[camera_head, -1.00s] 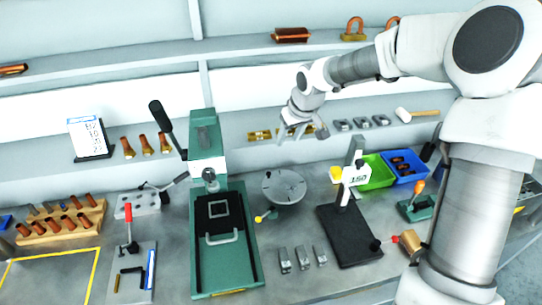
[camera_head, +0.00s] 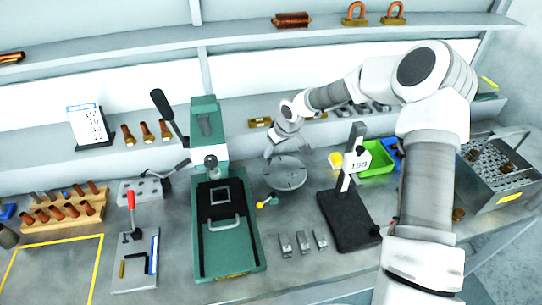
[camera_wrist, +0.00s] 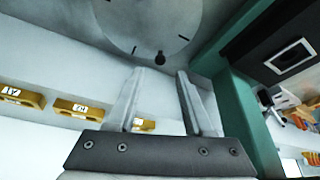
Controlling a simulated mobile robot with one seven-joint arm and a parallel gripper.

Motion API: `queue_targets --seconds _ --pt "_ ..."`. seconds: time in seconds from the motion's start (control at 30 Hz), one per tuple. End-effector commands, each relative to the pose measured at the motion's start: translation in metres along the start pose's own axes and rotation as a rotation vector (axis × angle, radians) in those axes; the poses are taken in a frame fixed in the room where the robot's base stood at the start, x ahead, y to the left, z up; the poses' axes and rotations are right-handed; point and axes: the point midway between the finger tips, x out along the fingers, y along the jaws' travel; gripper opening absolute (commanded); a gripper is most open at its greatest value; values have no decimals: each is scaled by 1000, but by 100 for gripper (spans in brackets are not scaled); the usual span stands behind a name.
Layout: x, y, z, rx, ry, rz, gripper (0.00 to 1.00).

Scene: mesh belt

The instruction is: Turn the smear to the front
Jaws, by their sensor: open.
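A round grey turntable disc (camera_head: 290,176) sits on the bench right of the green press. Its face has a few short dark tick marks. In the wrist view the disc (camera_wrist: 150,22) fills the top, and a dark round spot (camera_wrist: 160,57) shows near its rim, just beyond my fingertips. I cannot tell for sure that this spot is the smear. My gripper (camera_head: 271,156) is at the disc's back left edge. In the wrist view my gripper (camera_wrist: 161,74) is open, with nothing between its fingers. I cannot tell whether a finger touches the disc.
The green press (camera_head: 208,140) stands close on the left. A black stand (camera_head: 349,215) is to the right, with a green bin (camera_head: 376,172) behind. Grey blocks (camera_head: 302,241) lie in front.

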Motion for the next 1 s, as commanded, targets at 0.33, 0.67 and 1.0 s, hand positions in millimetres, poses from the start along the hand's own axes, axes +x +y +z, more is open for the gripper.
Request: queue_targets --seconds 0.33,0.67,1.0 --pt "46 0 -1 1 1 -1 51" --pt "53 0 -1 2 1 1 51" --pt "53 0 -1 1 1 1 8"
